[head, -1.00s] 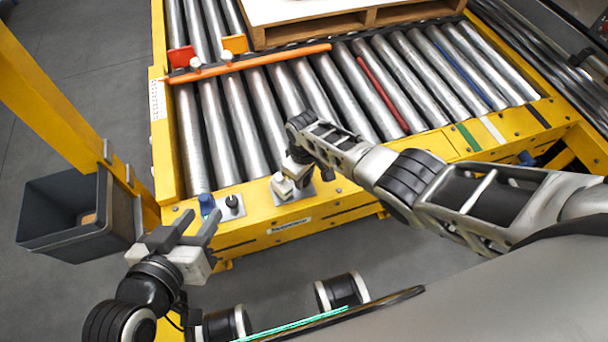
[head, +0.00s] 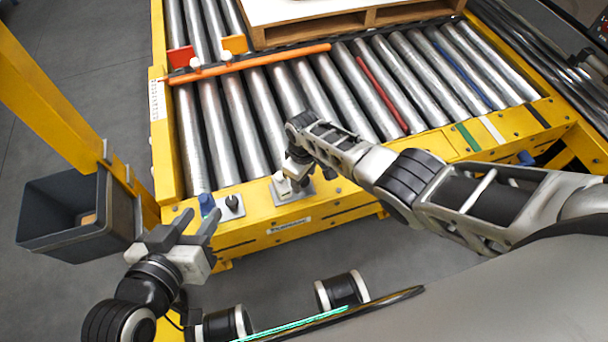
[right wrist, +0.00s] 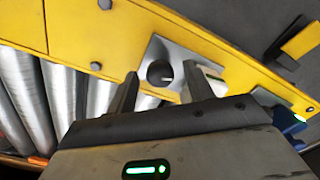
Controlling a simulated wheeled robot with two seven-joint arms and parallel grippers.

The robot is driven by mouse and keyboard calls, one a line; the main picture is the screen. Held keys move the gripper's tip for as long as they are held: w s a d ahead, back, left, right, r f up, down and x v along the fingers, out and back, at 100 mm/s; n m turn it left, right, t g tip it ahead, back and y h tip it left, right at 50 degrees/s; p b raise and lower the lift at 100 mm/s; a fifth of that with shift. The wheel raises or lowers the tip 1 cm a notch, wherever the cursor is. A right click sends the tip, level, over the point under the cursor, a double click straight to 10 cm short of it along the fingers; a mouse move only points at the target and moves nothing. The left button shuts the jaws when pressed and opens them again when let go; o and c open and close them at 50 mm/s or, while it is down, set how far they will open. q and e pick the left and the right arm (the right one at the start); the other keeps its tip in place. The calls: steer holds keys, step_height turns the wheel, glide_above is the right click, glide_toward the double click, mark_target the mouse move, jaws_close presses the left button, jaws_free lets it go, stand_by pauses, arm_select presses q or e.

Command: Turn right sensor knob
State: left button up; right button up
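A dark round knob (right wrist: 160,72) with a light mark sits on a bright metal plate (right wrist: 182,53) on the yellow conveyor frame. My right gripper (right wrist: 161,86) is open, with its fingers apart on either side of this knob; contact cannot be told. In the head view the right gripper (head: 293,183) is low over the right-hand plate (head: 287,197) and hides its knob. A second black knob (head: 232,202) stands on the left plate (head: 225,213), beside a blue button (head: 206,203). My left gripper (head: 182,232) is open and empty in front of the left plate.
Metal rollers (head: 262,115) lie behind the yellow frame (head: 262,228). An orange bar (head: 265,60) crosses them, and a wooden pallet (head: 335,28) stands at the back. A dark bin (head: 62,238) hangs at the left near a yellow post (head: 70,105).

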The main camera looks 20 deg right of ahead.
arm_select(q)
steer(key=shift+r, duration=0.1)
arm_select(e)
steer(key=shift+r, duration=0.1)
step_height(320, 180, up, 8)
steer(key=p, duration=0.8)
arm_select(q)
step_height(320, 180, up, 8)
steer(key=shift+a, duration=0.3)
steer(key=shift+s, duration=0.1)
